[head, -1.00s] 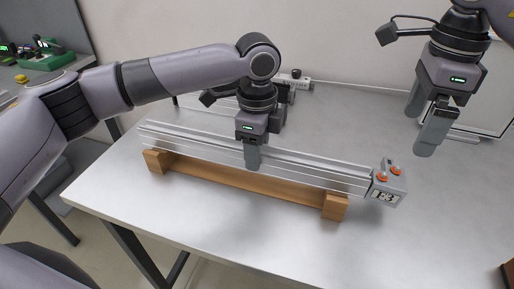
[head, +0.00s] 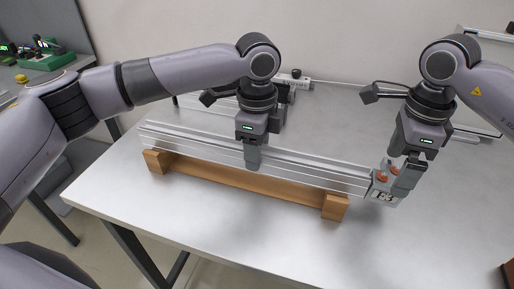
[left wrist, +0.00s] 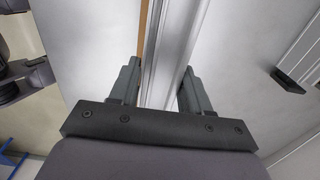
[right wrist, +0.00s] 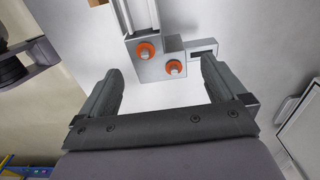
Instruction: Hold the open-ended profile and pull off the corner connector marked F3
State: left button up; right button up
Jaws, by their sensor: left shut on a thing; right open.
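The aluminium profile (head: 310,173) lies across wooden supports on the table. My left gripper (head: 252,162) is shut on the profile near its middle; the profile also runs between the fingers in the left wrist view (left wrist: 162,70). The grey corner connector (head: 379,196), with orange-ringed screws and a label that seems to read F3, sits on the profile's right end. My right gripper (head: 400,182) is open at the connector. In the right wrist view the connector (right wrist: 150,70) lies ahead of the open fingers (right wrist: 165,80), not clearly between them.
The wooden rest (head: 240,180) with end blocks (head: 335,207) carries the profile. Another metal frame part (head: 205,105) lies behind, with a grey fitting (head: 297,80) at the back. A further frame (head: 480,130) lies at the right. The front of the table (head: 230,225) is clear.

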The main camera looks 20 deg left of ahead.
jog(key=shift+f, duration=1.1)
jog(key=c, duration=1.3)
jog(key=shift+d, duration=0.15)
jog(key=shift+d, duration=0.25)
jog(key=shift+d, duration=3.35)
jog(key=shift+r, duration=0.15)
